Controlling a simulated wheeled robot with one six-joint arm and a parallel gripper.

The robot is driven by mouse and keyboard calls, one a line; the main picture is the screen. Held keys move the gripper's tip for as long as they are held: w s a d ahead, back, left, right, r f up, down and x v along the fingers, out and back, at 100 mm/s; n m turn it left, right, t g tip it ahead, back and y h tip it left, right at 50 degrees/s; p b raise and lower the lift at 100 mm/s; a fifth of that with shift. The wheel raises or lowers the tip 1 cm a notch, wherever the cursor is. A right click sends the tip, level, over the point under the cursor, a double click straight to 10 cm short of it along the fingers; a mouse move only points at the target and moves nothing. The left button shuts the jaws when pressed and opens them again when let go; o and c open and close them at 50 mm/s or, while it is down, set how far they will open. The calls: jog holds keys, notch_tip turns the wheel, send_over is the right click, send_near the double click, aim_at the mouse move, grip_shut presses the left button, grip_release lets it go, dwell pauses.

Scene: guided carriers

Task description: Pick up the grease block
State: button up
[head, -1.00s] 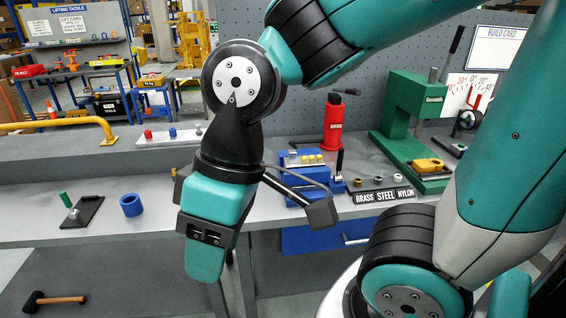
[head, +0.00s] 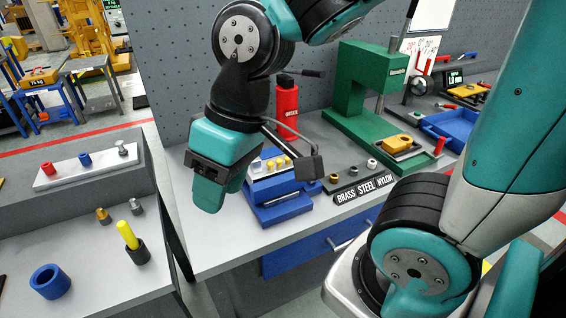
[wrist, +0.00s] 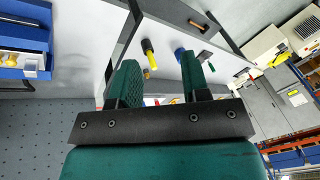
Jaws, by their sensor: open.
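No object is readably marked as the grease block, and I cannot tell which it is. A blue fixture (head: 280,200) with several small yellow pieces on top stands on the bench, just right of my gripper (head: 218,188) in the head view. A red container (head: 287,103) with unreadable lettering stands behind it. My gripper points down in the head view. In the wrist view its two fingers (wrist: 160,80) are apart with nothing held between them.
The green press (head: 362,95) stands at the back with a yellow piece (head: 398,143) on its base. The BRASS STEEL NYLON holder (head: 362,187) is in front. A blue ring (head: 50,282) sits on the left bench. A blue tray (head: 455,128) lies right. A gap separates the benches.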

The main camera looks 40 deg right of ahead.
jog(key=w+d+f+m+t+h, duration=0.25)
jog(key=w+d+m, duration=0.25)
jog(key=w+d, duration=0.5)
jog(key=m+h, duration=0.3)
send_near(255, 162)
jog(key=shift+t+y, duration=0.25)
jog(key=shift+t, duration=0.1)
jog(key=p+x, duration=0.1)
jog(key=x, duration=0.1)
jog(key=p+x, duration=0.1)
jog(key=x, duration=0.2)
jog(key=shift+s+d+f+p, duration=0.1)
jog(key=shift+d+f+p, duration=0.25)
jog(key=shift+d+p, duration=0.05)
jog(key=shift+w+d+p+x, duration=0.15)
jog(key=shift+p+x, duration=0.45)
jog(key=shift+x, duration=0.55)
jog(key=shift+w+d+p+x, duration=0.15)
jog(key=shift+p+x, duration=0.45)
jog(key=shift+x, duration=0.6)
jog(key=shift+w+f, duration=0.15)
jog(key=shift+f, duration=0.3)
jog(key=shift+r, duration=0.1)
grip_shut()
